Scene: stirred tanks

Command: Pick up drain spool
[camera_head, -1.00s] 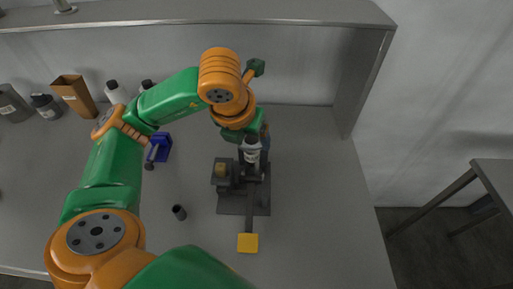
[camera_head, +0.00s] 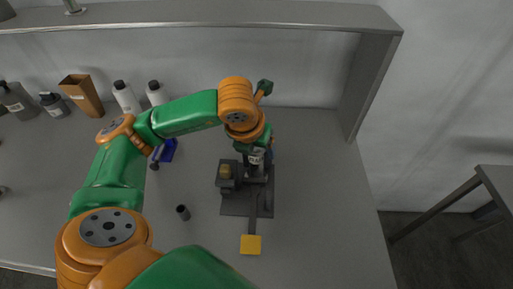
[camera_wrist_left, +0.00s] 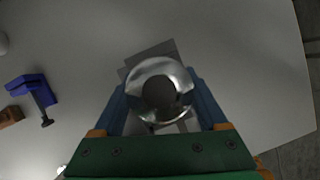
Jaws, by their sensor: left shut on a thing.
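My left gripper (camera_head: 257,150) is over the dark stand (camera_head: 240,203), with my arm partly covering it in the head view. In the left wrist view its two blue fingers (camera_wrist_left: 161,88) are shut on a shiny, round metal piece with a dark open centre, which looks like the drain spool (camera_wrist_left: 159,66). In the head view the spool (camera_head: 256,158) shows as a small silvery piece below the gripper. It appears upright at the stand; whether it touches the stand cannot be told. My right gripper is not in view.
A yellow pad (camera_head: 251,245) sits at the stand's front. A small dark cylinder (camera_head: 183,212) stands to its left. A blue clamp-like object (camera_head: 167,151), white bottles (camera_head: 126,97) and a brown box (camera_head: 82,95) are behind. A shelf (camera_head: 200,17) runs overhead. The table's right side is clear.

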